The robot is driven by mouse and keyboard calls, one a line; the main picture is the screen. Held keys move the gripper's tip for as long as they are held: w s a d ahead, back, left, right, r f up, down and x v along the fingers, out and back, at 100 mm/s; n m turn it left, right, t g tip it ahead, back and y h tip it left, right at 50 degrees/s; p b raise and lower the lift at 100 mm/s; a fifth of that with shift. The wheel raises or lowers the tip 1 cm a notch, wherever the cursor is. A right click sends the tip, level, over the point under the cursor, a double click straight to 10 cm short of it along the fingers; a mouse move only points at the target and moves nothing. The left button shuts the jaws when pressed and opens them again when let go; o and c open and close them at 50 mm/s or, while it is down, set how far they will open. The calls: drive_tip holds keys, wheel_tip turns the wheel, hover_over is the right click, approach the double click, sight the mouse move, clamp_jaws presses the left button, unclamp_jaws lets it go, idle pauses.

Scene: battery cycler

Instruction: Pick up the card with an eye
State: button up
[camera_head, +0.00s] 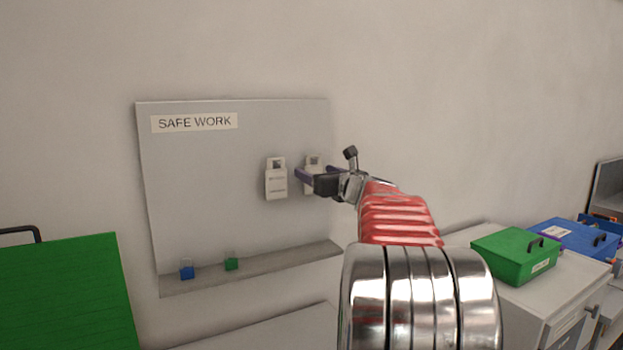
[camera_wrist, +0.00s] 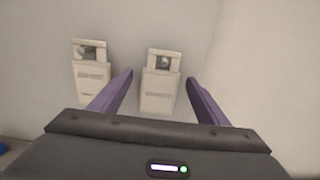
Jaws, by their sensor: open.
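Two pale cards hang side by side on the grey board: a left card (camera_head: 276,180) and a right card (camera_head: 313,160). In the wrist view, the right card (camera_wrist: 161,88) stands between the two purple fingers (camera_wrist: 160,77), and no contact is visible. The left card (camera_wrist: 91,72) is outside the left finger.
The board (camera_head: 200,200) carries a "SAFE WORK" label (camera_head: 195,122). Its ledge (camera_head: 205,275) holds a small blue item (camera_head: 187,272) and a small green item (camera_head: 231,264). A green box (camera_head: 514,255) and a blue box (camera_head: 570,238) stand on the right. A large green panel (camera_head: 70,295) is at lower left.

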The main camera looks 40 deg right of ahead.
drive_tip(key=shift+c, duration=0.4)
drive_tip(key=c, duration=1)
drive_tip(key=shift+c, duration=0.2)
drive_tip(key=shift+r, duration=0.1)
drive_tip(key=shift+r, duration=0.3)
drive_tip(key=v, duration=1.8)
drive_tip(key=shift+d, duration=0.1)
